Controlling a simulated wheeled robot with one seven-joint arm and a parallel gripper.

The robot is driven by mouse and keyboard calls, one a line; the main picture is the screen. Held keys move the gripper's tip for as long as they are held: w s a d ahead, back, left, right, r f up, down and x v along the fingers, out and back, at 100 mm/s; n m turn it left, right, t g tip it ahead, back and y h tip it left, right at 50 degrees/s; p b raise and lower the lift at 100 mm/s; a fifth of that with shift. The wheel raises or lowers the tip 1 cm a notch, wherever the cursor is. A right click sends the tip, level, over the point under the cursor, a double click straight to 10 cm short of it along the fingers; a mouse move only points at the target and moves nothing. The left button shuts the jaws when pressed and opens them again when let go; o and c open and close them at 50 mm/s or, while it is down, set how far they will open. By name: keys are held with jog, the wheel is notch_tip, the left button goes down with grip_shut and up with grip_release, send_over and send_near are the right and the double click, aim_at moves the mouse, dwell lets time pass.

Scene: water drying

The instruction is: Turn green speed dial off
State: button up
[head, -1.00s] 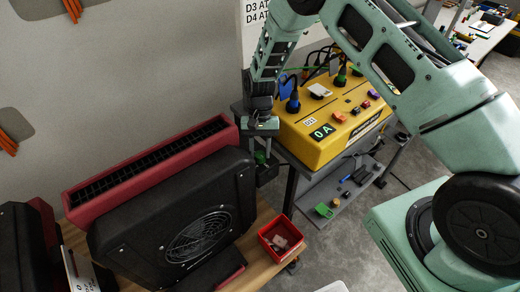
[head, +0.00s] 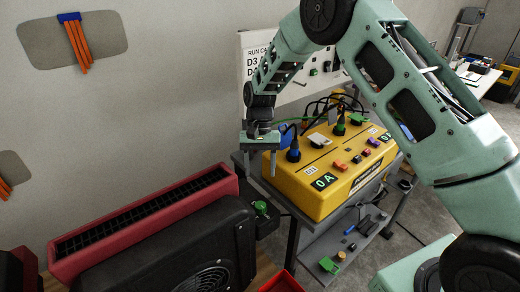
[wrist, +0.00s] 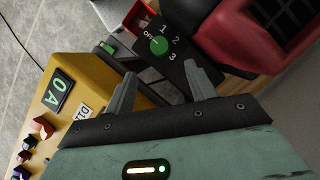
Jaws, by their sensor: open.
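The green speed dial (wrist: 159,45) sits on a black control box (wrist: 173,66) marked OFF, 1, 2 and 3 in the wrist view. In the head view the dial (head: 261,208) is at the right end of the black and red blower (head: 150,215). I cannot tell for certain which mark it points to. My gripper (head: 259,172) is open and empty, fingers downward, above the dial and apart from it. In the wrist view the gripper (wrist: 160,71) has its fingertips on either side of the line to the dial.
A yellow power box (head: 318,192) with plugs, cables and a "0 A" display stands on a grey cart (head: 288,208) close to the gripper's right. A red bin (head: 281,283) lies below the dial. The wall is behind the blower.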

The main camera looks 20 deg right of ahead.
jog(key=b+v, duration=0.1)
jog(key=v, duration=0.6)
